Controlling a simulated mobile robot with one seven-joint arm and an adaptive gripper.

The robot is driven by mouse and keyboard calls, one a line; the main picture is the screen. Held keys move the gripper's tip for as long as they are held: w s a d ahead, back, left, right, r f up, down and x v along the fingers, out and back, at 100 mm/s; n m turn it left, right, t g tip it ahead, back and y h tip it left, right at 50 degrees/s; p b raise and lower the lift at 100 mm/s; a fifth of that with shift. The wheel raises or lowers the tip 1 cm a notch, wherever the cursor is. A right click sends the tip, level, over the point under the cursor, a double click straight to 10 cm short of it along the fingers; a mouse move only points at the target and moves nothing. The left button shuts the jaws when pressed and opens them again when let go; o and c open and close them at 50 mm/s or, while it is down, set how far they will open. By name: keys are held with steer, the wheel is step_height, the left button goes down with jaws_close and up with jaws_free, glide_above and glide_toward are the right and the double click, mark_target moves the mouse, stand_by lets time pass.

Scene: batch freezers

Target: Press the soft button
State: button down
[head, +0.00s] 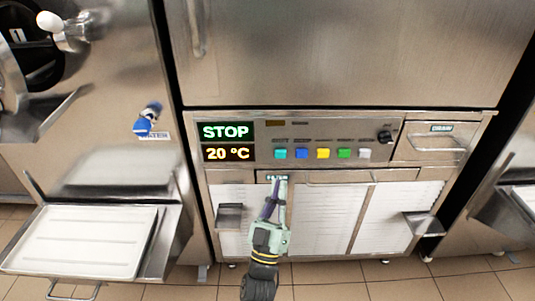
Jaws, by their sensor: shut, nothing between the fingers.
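I cannot tell how far the tips are from the panel face. The displays read STOP (226,131) in green and 20 °C (228,153) in yellow.
A black knob (385,137) is right of the buttons, then a drawer marked DRAW (437,144). A long handle bar (360,178) runs below the panel. At left are a blue-handled water tap (143,126) and a white tray (85,240) on a shelf.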

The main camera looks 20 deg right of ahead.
mark_target(280, 154)
steer(key=shift+d, duration=0.1)
steer(key=w+d, duration=0.2)
steer(key=w, duration=0.6)
steer(key=shift+w+d, duration=0.15)
steer(key=shift+w, duration=0.1)
stand_by(1.5)
steer(key=shift+w+d, duration=0.15)
steer(key=shift+w, duration=0.25)
steer(key=shift+w+d, duration=0.1)
steer(key=shift+w, duration=0.4)
stand_by(0.6)
steer(key=shift+s, duration=0.1)
steer(key=shift+s+a+p, duration=0.25)
steer(key=shift+s+p, duration=0.15)
steer(key=shift+s, duration=0.45)
